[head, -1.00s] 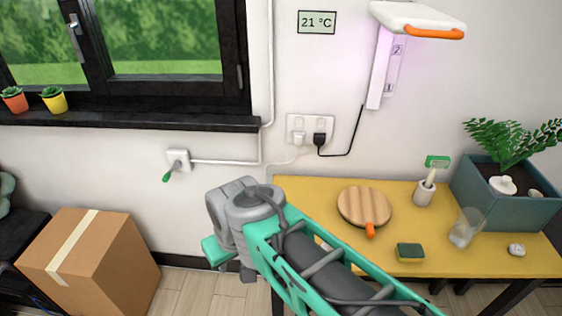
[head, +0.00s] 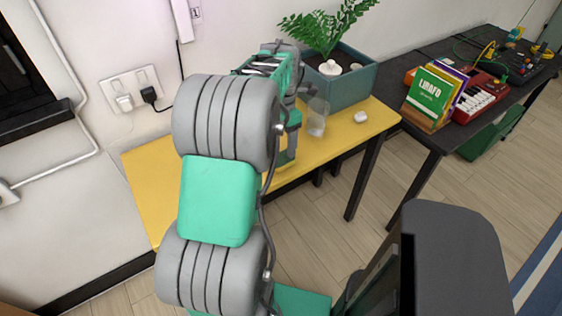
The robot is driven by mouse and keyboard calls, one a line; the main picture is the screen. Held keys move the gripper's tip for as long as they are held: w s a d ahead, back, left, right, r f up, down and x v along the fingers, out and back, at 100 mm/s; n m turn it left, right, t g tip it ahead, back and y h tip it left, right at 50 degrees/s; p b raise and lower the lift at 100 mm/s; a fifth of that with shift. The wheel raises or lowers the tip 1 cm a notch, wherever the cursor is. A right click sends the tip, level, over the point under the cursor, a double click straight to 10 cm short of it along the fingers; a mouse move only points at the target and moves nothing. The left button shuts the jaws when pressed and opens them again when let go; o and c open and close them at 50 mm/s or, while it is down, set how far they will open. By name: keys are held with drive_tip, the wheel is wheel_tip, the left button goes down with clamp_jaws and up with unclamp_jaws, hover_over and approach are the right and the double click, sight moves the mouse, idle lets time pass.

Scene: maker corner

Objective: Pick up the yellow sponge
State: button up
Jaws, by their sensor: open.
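The yellow sponge cannot be made out now; my raised arm covers the part of the yellow table (head: 150,190) where it lay. One second ago it showed there with a green top, left of the clear cup. My arm reaches over the table, and its far end comes down left of the clear cup (head: 317,118). My gripper (head: 287,150) is largely hidden behind my own arm links, low over the table. It is open. Whether it touches the sponge cannot be seen.
A blue-green planter (head: 350,92) with a fern stands at the table's back. A small white object (head: 361,117) lies right of the cup. A dark table (head: 425,135) at right bears books (head: 437,95) and a red keyboard (head: 478,97). The wooden board is hidden.

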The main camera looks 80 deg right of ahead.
sight(282, 157)
wheel_tip(282, 157, down, 8)
drive_tip(key=shift+a+r+p, duration=0.15)
drive_tip(key=shift+r+p, duration=0.1)
drive_tip(key=shift+p, duration=0.15)
drive_tip(key=shift+c, duration=0.3)
drive_tip(key=c, duration=1.3)
